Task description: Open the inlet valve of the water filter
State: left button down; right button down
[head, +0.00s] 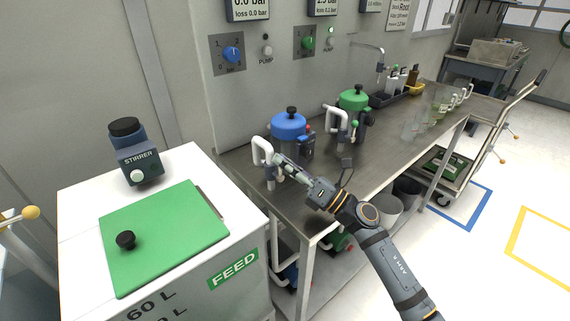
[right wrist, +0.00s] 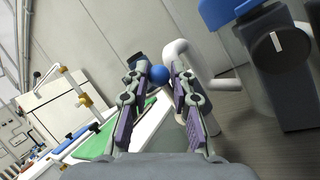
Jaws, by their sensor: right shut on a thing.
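The water filter with a blue lid (head: 288,124) stands on the steel bench. A white bent inlet pipe (head: 261,148) rises at its left side. My right gripper (head: 279,159) is beside this pipe, in front of the filter. In the right wrist view, a blue ball knob (right wrist: 158,74) is between the fingertips of my right gripper (right wrist: 160,82), with the white pipe (right wrist: 178,52) right behind; the fingers are shut on the knob. In the head view the knob is hidden. A dark dial with a white line (right wrist: 281,45) is on the filter body. My left gripper is out of view.
A green-lidded filter (head: 354,99) with its own white pipe stands further right on the bench (head: 398,133). A white feed cabinet (head: 82,205) with a green lid (head: 170,240) and a stirrer (head: 136,155) is at the left. Glass beakers stand at the bench's far end.

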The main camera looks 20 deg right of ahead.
jog(key=shift+f, duration=0.1)
jog(key=c, duration=1.2)
grip_release()
jog(key=shift+o, duration=0.2)
jog(key=shift+s, duration=0.1)
jog(key=v, duration=1)
jog(key=shift+s+d+f, duration=0.15)
jog(key=shift+s+d, duration=0.1)
jog(key=shift+s, duration=0.05)
jog(key=shift+s+d+f, duration=0.15)
jog(key=shift+s+d, duration=0.2)
jog(key=shift+d, duration=0.05)
